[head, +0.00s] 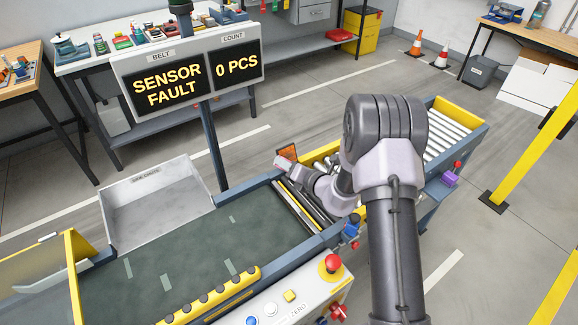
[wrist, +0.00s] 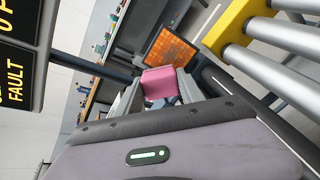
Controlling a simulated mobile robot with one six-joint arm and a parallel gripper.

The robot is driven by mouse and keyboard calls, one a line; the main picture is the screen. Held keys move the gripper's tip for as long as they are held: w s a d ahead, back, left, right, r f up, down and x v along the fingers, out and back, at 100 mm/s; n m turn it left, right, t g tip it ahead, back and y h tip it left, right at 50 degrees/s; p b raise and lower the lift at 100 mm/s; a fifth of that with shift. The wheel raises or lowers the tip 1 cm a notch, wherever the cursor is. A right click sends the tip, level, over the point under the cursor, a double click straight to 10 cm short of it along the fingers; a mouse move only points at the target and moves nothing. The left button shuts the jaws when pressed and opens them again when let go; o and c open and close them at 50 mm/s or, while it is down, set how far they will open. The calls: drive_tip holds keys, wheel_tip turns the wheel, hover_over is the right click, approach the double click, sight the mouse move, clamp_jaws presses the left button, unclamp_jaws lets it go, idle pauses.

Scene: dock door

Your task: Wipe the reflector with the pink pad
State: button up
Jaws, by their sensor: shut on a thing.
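The orange square reflector (head: 287,151) stands in a dark frame at the far side of the conveyor, by the rollers. In the wrist view the reflector (wrist: 172,48) shows an orange grid with darker, brownish patches. The pink pad (wrist: 158,82) is between the fingers of my gripper (wrist: 160,100), just in front of the reflector's lower edge. My gripper (head: 284,166) is shut on the pad and reaches across the conveyor. The pad overlaps the reflector's lower corner in the wrist view; I cannot tell whether they touch.
A sign (head: 190,78) on a post reads "SENSOR FAULT" and "0 PCS". A metal tray (head: 157,205) sits beside the green belt (head: 170,262). Rollers (head: 440,135) with yellow rails lie right of the reflector. A control panel with a red button (head: 332,263) is in front.

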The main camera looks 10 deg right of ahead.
drive_tip(key=shift+w+a+f, duration=0.2)
drive_tip(key=shift+w, duration=0.3)
drive_tip(key=shift+d, duration=0.1)
